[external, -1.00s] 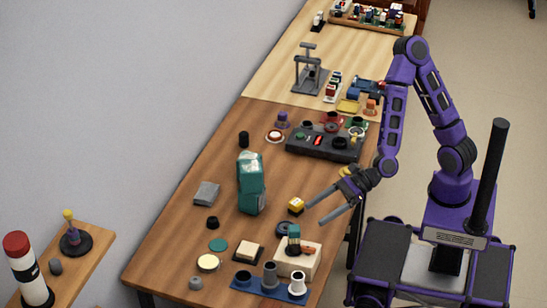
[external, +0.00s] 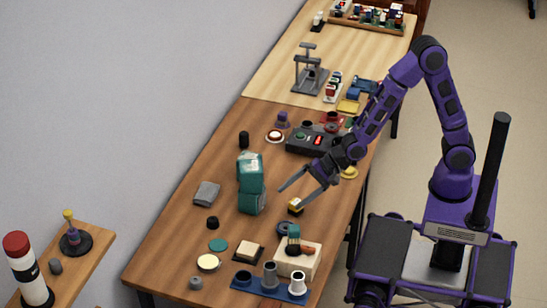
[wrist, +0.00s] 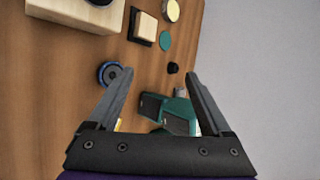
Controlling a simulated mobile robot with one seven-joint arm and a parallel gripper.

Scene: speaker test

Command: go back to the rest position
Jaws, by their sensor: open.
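My gripper (external: 302,186) is open and empty above the brown table (external: 180,239), its fingers pointing left toward a teal and grey speaker-like block (external: 250,182). A gap shows between the fingertips and that block. In the wrist view my gripper (wrist: 158,88) has its two grey fingers spread wide, with nothing held. The teal block (wrist: 176,112) shows between and beyond the fingers there. A small yellow and black block (external: 295,207) lies on the table just below the fingers in the external view.
A dark control box (external: 309,142) stands behind my gripper, partly hidden by my arm. A blue tray with cups (external: 262,289) and a pale wooden block (external: 297,262) lie at the near end. A grey press (external: 308,72) stands farther back.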

